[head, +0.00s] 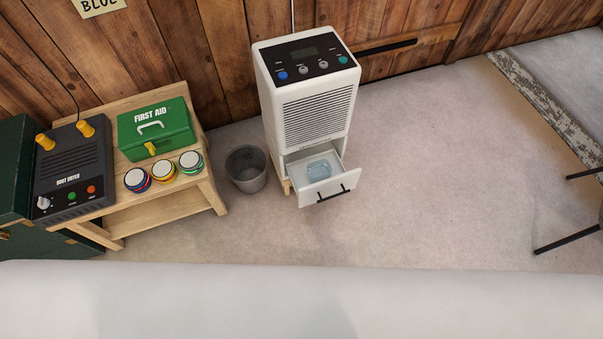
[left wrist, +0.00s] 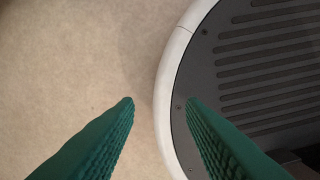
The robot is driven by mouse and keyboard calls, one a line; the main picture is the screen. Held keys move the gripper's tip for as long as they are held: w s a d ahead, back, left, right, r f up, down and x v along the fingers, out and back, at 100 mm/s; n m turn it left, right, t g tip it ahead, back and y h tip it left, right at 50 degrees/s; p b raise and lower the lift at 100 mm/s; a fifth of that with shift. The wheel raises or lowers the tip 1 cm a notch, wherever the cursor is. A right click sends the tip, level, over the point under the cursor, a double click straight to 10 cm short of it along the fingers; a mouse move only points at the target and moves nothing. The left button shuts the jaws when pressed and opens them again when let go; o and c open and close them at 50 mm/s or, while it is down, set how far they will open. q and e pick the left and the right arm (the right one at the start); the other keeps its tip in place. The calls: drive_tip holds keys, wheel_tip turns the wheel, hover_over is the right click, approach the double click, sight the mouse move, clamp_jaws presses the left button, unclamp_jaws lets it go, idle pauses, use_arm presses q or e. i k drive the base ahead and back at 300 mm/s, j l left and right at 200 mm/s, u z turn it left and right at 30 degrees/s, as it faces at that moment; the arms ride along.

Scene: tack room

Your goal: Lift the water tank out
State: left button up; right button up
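A white dehumidifier (head: 315,115) with a dark control panel stands against the wooden wall in the head view. Its bottom drawer (head: 345,188) is pulled open, with a black handle on the front. A translucent bluish water tank (head: 319,170) sits inside the drawer. My left gripper (left wrist: 160,102) shows in the left wrist view as two green fingers set apart with nothing between them, pointing down over the floor and the edge of a round dark ribbed base. It is not in the head view. My right gripper is in neither view.
A grey bin (head: 247,168) stands just left of the dehumidifier. A wooden bench (head: 168,208) holds a green first aid box (head: 155,130), several small jars and a boot dryer (head: 70,170). The carpet (head: 440,150) right of the drawer is clear. Black metal legs (head: 568,238) show at far right.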

sight(312, 180)
drive_tip(key=i+l+u, duration=0.1)
drive_tip(key=u, duration=0.35)
drive_tip(key=i+l+u, duration=0.1)
drive_tip(key=l+u, duration=0.15)
drive_tip(key=u, duration=0.15)
drive_tip(key=l+u, duration=0.25)
drive_tip(key=u, duration=0.2)
drive_tip(key=l+u, duration=0.25)
drive_tip(key=u, duration=0.15)
drive_tip(key=i, duration=0.05)
